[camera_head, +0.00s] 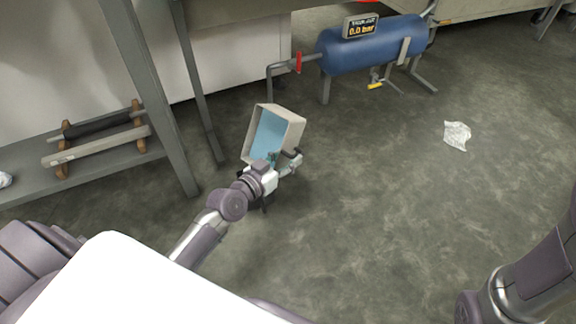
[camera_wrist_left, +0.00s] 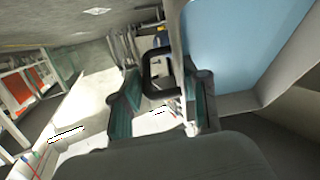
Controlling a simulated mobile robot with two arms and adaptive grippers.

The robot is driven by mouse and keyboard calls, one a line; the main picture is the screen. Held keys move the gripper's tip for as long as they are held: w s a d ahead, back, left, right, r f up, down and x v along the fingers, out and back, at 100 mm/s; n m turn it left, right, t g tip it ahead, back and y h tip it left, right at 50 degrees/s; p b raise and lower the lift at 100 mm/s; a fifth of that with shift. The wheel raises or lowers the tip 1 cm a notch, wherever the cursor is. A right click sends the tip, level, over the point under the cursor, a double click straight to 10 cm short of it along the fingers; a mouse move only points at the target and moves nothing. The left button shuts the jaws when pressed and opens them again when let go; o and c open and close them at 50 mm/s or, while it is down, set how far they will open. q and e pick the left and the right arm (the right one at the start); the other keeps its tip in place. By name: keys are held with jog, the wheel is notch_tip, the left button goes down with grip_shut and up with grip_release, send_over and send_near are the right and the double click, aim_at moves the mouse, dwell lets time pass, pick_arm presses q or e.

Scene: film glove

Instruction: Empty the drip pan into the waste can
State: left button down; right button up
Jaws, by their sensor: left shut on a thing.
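The drip pan (camera_head: 293,132) is a beige box with a light blue inside. In the head view it stands out above the floor left of centre, its open side turned toward the camera, and it looks tilted. I cannot tell whether the blue is liquid or the pan's bottom. My left gripper (camera_head: 280,163) is shut at the pan's near edge. In the left wrist view the teal-padded fingers are around a black handle (camera_wrist_left: 157,68), and the blue inside of the pan (camera_wrist_left: 225,40) fills the upper right. I cannot make out a waste can. My right gripper is out of view.
A blue tank (camera_head: 365,48) with a gauge reading 0.0 bar stands behind, with a red-handled valve. A bench with grey legs and a low shelf (camera_head: 90,170) is at the left. Crumpled paper (camera_head: 457,135) lies on the otherwise clear floor at right.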

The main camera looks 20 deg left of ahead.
pick_arm(q)
jog(key=shift+s+a+f+t+h+b, duration=0.15)
jog(key=shift+s+f+t+h+b, duration=0.25)
jog(key=shift+s+t+b, duration=0.45)
jog(key=shift+s+a+f+t+h+b, duration=0.25)
jog(key=shift+s+f+t+b, duration=0.25)
jog(key=shift+t+b, duration=0.75)
jog(key=shift+s+a+f+t+h+b, duration=0.1)
jog(key=shift+s+f+t+h+b, duration=0.25)
jog(key=shift+s+t+b, duration=0.5)
jog(key=shift+w+t, duration=0.25)
